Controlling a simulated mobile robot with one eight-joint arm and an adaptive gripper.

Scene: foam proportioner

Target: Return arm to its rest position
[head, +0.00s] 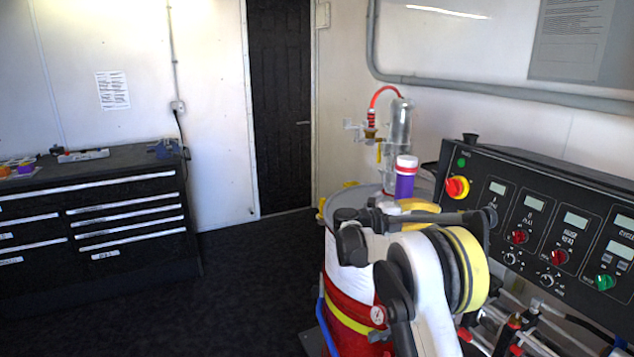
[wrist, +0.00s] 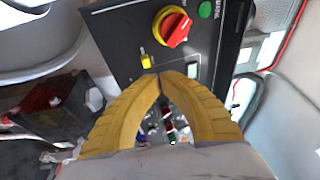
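My arm (head: 425,280), white with black joints and a yellow band, is bent in the lower right of the head view, in front of a red drum and beside the control panel. My gripper (wrist: 158,76) shows in the wrist view as two yellow ribbed fingers. Their tips meet, with nothing seen held between them; the opening lower down is only the gap between the curved fingers. The tips point at the black control panel (wrist: 122,45), below its red and yellow rotary switch (wrist: 173,28). In the head view the fingers are largely hidden behind my arm.
The control panel (head: 540,215) stands close at right, with knobs and displays. The red drum (head: 345,315) and a purple bottle (head: 404,184) are close to my arm. A clear cylinder with a red hose (head: 397,135) stands behind. A black tool cabinet (head: 90,215) is at left; floor between is clear.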

